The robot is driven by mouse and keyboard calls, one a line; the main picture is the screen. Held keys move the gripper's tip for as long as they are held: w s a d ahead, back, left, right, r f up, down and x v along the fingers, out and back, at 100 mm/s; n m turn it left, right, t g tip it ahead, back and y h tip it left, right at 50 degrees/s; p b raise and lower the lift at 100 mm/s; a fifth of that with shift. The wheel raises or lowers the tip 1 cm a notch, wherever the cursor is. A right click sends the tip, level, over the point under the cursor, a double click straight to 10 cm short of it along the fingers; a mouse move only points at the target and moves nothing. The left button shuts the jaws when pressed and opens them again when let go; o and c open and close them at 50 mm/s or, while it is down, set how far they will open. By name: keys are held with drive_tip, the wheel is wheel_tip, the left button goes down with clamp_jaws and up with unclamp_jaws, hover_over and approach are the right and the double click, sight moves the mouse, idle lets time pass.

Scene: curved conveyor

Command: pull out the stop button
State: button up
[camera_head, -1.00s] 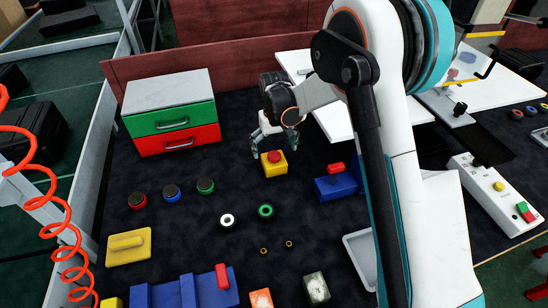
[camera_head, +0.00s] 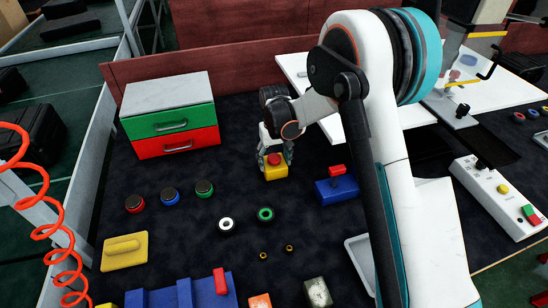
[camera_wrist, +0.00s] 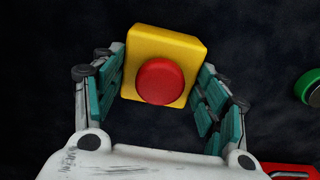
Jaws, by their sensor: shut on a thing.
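The stop button is a red round knob (camera_head: 274,159) on a yellow box (camera_head: 277,173), standing on the dark table in front of the drawer unit. The knob (camera_wrist: 160,82) and box (camera_wrist: 178,45) fill the middle of the wrist view. My gripper (camera_head: 275,153) is down over the box from behind. In the wrist view my gripper (camera_wrist: 164,72) has its teal finger pads on both sides of the yellow box, shut on it, with the red knob between them. The exact contact of the pads is partly hidden.
A grey-topped drawer unit (camera_head: 170,115) with green and red drawers stands at the back left. A blue block with a red top (camera_head: 337,188) is close on the right. Several round buttons and rings (camera_head: 265,214) lie in front.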

sight(274, 158)
drive_tip(key=shift+w+r+p, duration=0.25)
drive_tip(key=shift+r+p, duration=0.1)
drive_tip(key=shift+r, duration=0.4)
idle(0.4)
drive_tip(key=shift+s+r, duration=0.25)
drive_tip(key=c, duration=0.7)
drive_tip(key=shift+f, duration=0.1)
drive_tip(key=shift+r, duration=0.7)
drive_tip(key=o, duration=2.1)
drive_tip(key=shift+c, duration=0.2)
drive_tip(key=shift+p, duration=0.3)
drive_tip(key=shift+r+p, duration=1.85)
drive_tip(key=shift+r, duration=1.65)
